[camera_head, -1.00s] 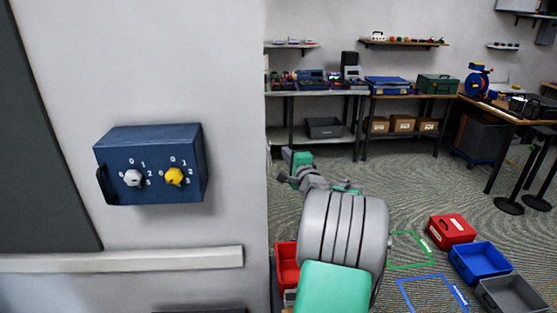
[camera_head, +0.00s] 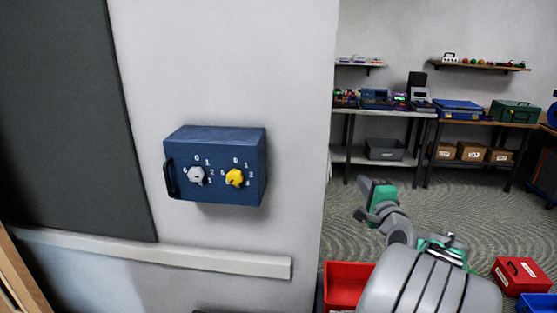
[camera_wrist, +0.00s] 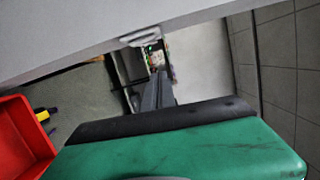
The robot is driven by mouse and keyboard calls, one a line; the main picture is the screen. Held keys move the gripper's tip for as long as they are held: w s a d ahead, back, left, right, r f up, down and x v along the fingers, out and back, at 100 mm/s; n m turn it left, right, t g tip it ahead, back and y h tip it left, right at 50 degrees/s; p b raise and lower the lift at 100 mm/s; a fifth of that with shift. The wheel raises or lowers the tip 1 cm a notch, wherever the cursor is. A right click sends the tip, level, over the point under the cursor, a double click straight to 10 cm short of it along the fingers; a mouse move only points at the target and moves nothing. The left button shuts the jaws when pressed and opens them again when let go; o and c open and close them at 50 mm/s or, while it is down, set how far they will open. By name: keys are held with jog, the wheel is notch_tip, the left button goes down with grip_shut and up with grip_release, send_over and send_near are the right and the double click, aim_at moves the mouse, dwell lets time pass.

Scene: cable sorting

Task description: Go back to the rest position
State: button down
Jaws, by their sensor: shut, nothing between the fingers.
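In the head view, my arm rises from the lower right, and its green and grey far end (camera_head: 381,198) is over the floor, right of the wall corner. My gripper shows in the wrist view as narrow grey fingers (camera_wrist: 158,88) beyond a green and black body. The fingers are together with nothing between them. In the head view the finger detail is too small to read.
A blue switch box (camera_head: 215,167) with a white and a yellow knob is on the left wall, above a pale rail (camera_head: 160,252). A red bin (camera_head: 345,284) stands close beside my arm. A red case (camera_head: 522,274) is at the right. Shelves and benches stand behind.

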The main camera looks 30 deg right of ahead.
jog(key=s+a+f+n+g+y, duration=0.2)
jog(key=f+n+g, duration=0.15)
jog(key=f, duration=0.45)
jog(key=s+a+f+n+g+y, duration=0.1)
jog(key=s+f+n+g+y, duration=0.2)
jog(key=f, duration=0.6)
jog(key=s+a+f+n+g+y, duration=0.1)
jog(key=s+a+f+n+g, duration=0.3)
jog(key=s, duration=0.4)
jog(key=s+a+f+n+g+y, duration=0.1)
jog(key=s+a+f+n+g, duration=0.1)
jog(key=s+a+f+g, duration=0.35)
jog(key=w+a+r+n, duration=0.1)
jog(key=a+r+n, duration=0.2)
jog(key=a, duration=0.6)
jog(key=w+a+r+n+t, duration=0.1)
jog(key=w+a+r+n, duration=0.1)
jog(key=a, duration=0.7)
jog(key=w+a+r+n+t, duration=0.1)
jog(key=a+r+n, duration=0.4)
jog(key=a, duration=0.5)
jog(key=shift+w, duration=0.7)
jog(key=shift+n, duration=0.25)
